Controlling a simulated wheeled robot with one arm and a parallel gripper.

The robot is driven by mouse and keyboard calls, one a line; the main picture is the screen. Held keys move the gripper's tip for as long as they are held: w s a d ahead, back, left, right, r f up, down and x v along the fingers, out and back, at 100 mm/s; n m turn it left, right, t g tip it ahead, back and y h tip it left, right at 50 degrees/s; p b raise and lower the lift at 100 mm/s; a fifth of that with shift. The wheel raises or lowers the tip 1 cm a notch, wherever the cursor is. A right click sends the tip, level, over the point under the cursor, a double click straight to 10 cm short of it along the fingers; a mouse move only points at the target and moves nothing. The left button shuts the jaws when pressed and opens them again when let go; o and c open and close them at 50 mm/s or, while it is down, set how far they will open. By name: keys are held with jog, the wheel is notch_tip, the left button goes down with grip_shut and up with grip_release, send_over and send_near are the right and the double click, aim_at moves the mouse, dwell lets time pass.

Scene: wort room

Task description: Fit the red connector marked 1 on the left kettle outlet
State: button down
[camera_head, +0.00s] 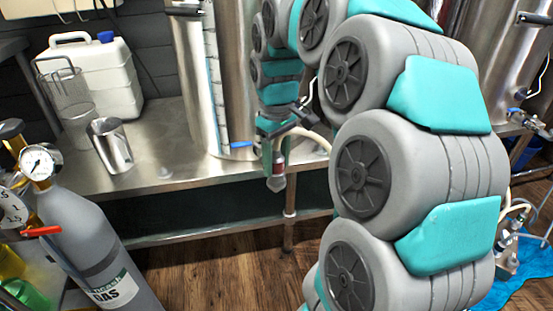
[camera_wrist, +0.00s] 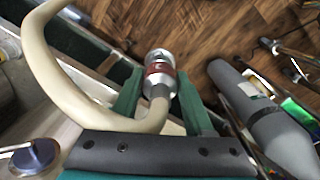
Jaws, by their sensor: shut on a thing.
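My gripper (camera_head: 272,160) is shut on a silver connector with a red band (camera_head: 280,163), hanging in front of the steel bench edge. In the wrist view the red-banded connector (camera_wrist: 160,70) sits between the two green fingers (camera_wrist: 158,88), with a thick cream hose bending away from it to the left. No number on it is readable. The left kettle (camera_head: 235,60) stands on the bench just behind my gripper. A blue valve handle (camera_head: 243,145) shows low on it, left of the gripper. The outlet's mouth is hidden or too small to tell.
A steel jug (camera_head: 110,145) and a white canister (camera_head: 90,75) stand on the bench (camera_head: 180,185) at left. A grey gas cylinder (camera_head: 90,240) with a gauge stands in front at left. Another kettle (camera_head: 500,60) is at right. My arm blocks the middle right.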

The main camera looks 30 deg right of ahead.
jog(key=shift+f, duration=0.4)
jog(key=shift+c, duration=1)
grip_release()
jog(key=shift+r+b, duration=0.3)
jog(key=shift+r, duration=3.6)
jog(key=shift+s, duration=0.1)
